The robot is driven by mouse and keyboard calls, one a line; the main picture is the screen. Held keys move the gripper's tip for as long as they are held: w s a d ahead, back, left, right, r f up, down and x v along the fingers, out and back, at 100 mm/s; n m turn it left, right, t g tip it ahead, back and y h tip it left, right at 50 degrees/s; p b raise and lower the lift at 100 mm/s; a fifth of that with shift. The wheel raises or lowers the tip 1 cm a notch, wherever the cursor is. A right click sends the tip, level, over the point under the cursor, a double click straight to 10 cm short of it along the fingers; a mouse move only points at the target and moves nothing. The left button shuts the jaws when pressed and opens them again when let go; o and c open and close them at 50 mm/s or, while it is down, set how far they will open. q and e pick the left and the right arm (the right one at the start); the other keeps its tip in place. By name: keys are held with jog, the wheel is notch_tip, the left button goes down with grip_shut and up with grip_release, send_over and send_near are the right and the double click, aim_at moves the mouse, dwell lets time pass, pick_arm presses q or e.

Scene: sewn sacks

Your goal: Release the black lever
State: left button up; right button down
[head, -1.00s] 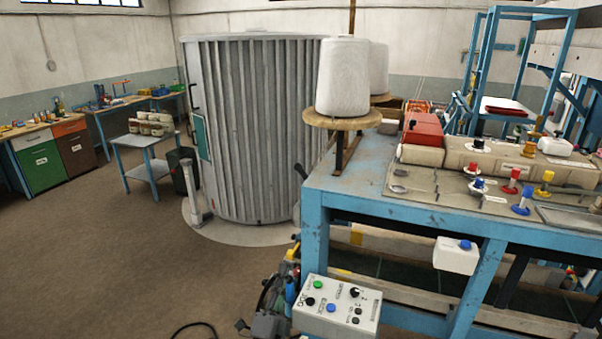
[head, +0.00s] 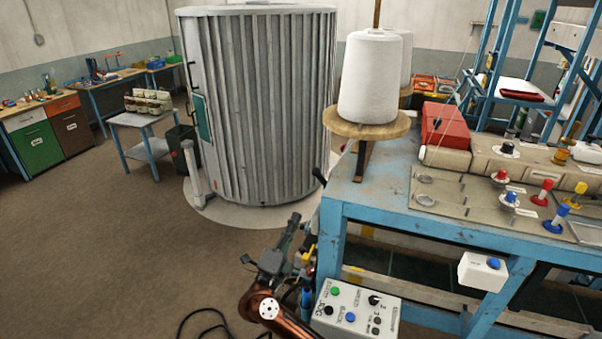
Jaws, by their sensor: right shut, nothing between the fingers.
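The black lever (head: 320,177) sticks out at the left corner of the blue table (head: 385,215), below the wooden disc with the white spool. Only its dark upper part shows; its base is hidden by the table. My right gripper (head: 293,219) is in the head view, below and to the left of the lever and apart from it. It is shut and empty, pointing up and away from me. My left gripper is not in view.
A grey control box (head: 357,310) with coloured buttons hangs at the table's front, right of my right arm. A white spool (head: 370,80) stands on a wooden disc (head: 340,123). A grey ribbed cylinder (head: 262,105) stands behind. The brown floor at left is open.

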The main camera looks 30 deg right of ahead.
aim_at(314, 174)
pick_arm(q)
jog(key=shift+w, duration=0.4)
pick_arm(e)
jog(key=shift+w+r, duration=0.15)
jog(key=shift+w, duration=0.15)
jog(key=shift+s, duration=0.1)
jog(key=p+x, duration=0.4)
jog(key=x, duration=0.9)
jog(key=shift+r, duration=0.2)
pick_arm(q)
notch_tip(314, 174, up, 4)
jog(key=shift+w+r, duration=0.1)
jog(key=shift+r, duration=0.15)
pick_arm(e)
jog(key=shift+w+d, duration=0.3)
jog(key=shift+d, duration=0.05)
jog(key=shift+r, duration=0.1)
